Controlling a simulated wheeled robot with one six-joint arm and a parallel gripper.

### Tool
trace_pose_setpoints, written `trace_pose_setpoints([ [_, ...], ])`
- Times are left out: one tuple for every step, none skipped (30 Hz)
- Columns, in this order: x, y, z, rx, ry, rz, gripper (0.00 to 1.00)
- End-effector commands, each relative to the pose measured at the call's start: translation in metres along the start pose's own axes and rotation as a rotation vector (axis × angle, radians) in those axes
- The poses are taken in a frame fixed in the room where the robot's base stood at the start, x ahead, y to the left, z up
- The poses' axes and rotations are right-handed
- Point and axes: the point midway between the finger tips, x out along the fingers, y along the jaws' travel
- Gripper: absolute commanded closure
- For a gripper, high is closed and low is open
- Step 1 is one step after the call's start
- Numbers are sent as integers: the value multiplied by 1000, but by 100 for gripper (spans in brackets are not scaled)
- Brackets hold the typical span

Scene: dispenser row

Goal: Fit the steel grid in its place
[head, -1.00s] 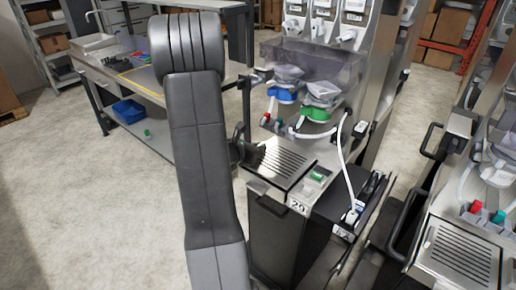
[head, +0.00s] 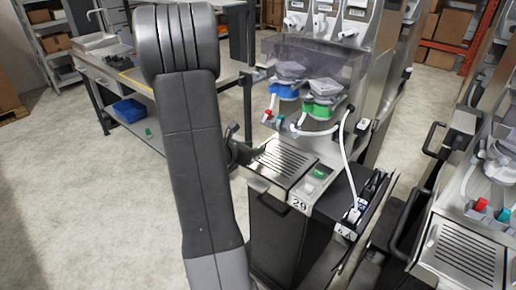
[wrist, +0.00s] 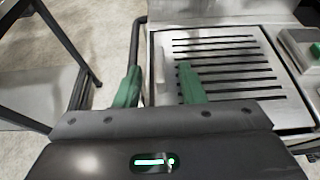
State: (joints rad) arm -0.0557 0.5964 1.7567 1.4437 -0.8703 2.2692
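The steel grid (head: 283,161) is a slotted plate on the front shelf of the dispenser marked 29. It also shows in the wrist view (wrist: 226,66), lying flat; I cannot tell whether it is fully seated. My gripper (wrist: 158,70) has two green fingers standing apart. The right finger overlaps the grid's left part in the picture, and the left finger is beside a black bar left of the shelf. Nothing shows held between them. In the head view my arm hides most of the gripper, and a dark part shows at the grid's left side.
A green-topped button block (head: 318,174) sits right of the grid. A second dispenser with its own slotted plate (head: 466,252) stands at right. A workbench (head: 118,82) stands behind left; open floor lies at left.

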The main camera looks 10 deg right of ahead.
Motion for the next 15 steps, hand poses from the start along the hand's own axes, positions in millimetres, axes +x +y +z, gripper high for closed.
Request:
trace_pose_setpoints([
  [-11, 1, 0, 2, -3, 5, 64],
  [-18, 1, -1, 1, -3, 5, 64],
  [-26, 1, -1, 2, -2, 5, 64],
  [-33, 1, -1, 2, -2, 6, 64],
  [-39, 1, 0, 1, -3, 5, 64],
  [-47, 1, -1, 1, -2, 5, 64],
  [-53, 1, -1, 1, -2, 5, 64],
  [-59, 1, 0, 2, -2, 5, 64],
  [-66, 1, 0, 0, -3, 5, 64],
  [-71, 1, 0, 2, -2, 4, 64],
  [-76, 1, 0, 2, -1, 4, 64],
  [-82, 1, 0, 0, -2, 4, 64],
  [-85, 1, 0, 1, -2, 3, 64],
  [-89, 0, 0, 1, -2, 3, 64],
  [-92, 1, 0, 0, -2, 3, 64],
])
